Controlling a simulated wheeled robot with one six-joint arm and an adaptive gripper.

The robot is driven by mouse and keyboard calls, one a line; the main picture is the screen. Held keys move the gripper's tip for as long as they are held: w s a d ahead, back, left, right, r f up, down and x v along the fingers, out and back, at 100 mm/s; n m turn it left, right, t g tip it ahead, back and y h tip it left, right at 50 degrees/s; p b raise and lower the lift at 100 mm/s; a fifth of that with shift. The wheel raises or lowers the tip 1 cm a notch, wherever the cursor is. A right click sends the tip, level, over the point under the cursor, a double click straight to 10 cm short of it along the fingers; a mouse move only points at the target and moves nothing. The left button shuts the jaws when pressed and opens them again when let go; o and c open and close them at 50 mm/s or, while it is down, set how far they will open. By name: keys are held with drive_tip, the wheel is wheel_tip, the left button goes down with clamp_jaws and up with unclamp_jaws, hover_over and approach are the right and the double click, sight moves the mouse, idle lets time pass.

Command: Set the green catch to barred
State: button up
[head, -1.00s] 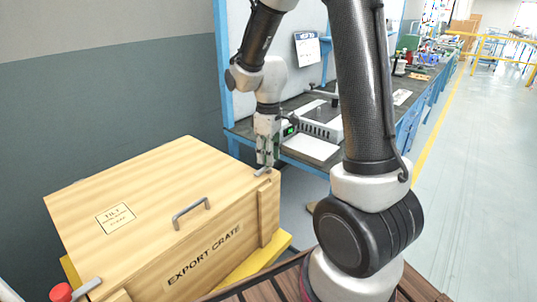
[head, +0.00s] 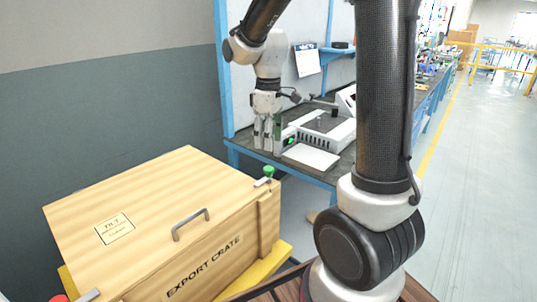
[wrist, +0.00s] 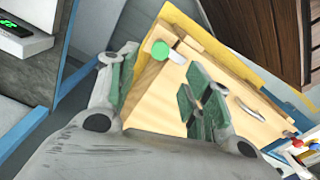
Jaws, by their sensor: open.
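The green catch (head: 268,172) is a green knob on a short metal lever at the export crate's (head: 120,195) back right corner in the head view. Its lever points to the lower left, across the lid's edge. The catch also shows in the wrist view (wrist: 160,50), between and beyond my fingers. My gripper (head: 267,143) is open and empty. It hangs above and behind the catch, apart from it. In the wrist view my gripper (wrist: 160,68) has its green-padded fingers spread wide. I cannot read any barred marking.
A red knob (head: 58,299) shows at the crate's near left, cut off by the frame. A workbench (head: 310,172) with a white instrument (head: 325,132) stands behind my gripper. A yellow base (head: 262,262) lies under the crate.

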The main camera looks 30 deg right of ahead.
wheel_tip(320, 180, up, 3)
drive_tip(key=shift+f, duration=0.1)
idle(0.6)
drive_tip(key=s+d+r+m+t, duration=0.1)
drive_tip(key=s+r+m+t, duration=0.1)
drive_tip(key=s, duration=0.8)
drive_tip(key=s+d+r+m+t, duration=0.2)
drive_tip(key=s+m, duration=0.3)
drive_tip(key=s, duration=0.4)
drive_tip(key=shift+s+r+m, duration=0.3)
drive_tip(key=shift+s+r, duration=0.05)
drive_tip(key=shift+r, duration=0.35)
